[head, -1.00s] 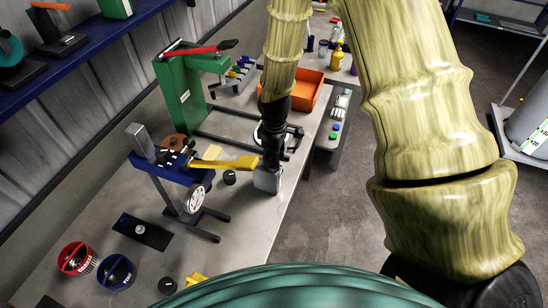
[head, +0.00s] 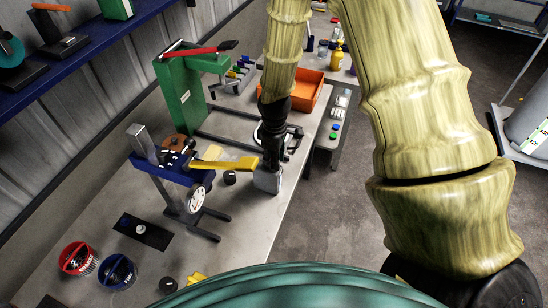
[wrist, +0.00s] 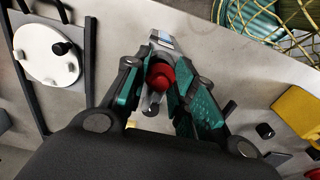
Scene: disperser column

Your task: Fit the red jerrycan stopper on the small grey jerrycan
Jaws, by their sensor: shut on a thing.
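The small grey jerrycan (head: 267,182) stands on the bench near its front edge, right below my gripper (head: 272,160). In the wrist view my gripper (wrist: 160,82) is shut on the red jerrycan stopper (wrist: 160,75), held between its green fingers. The grey jerrycan (wrist: 161,40) shows behind the stopper and fingers in that view. The fingers hide much of its top, so I cannot tell whether the stopper touches the mouth or sits in it.
A blue-and-grey press with a yellow lever (head: 228,164) stands close left of the jerrycan. A green press (head: 182,95) and an orange bin (head: 308,90) are farther back. A round white plate (wrist: 46,53) lies beside the gripper. Red and blue baskets (head: 77,259) stand at the front left.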

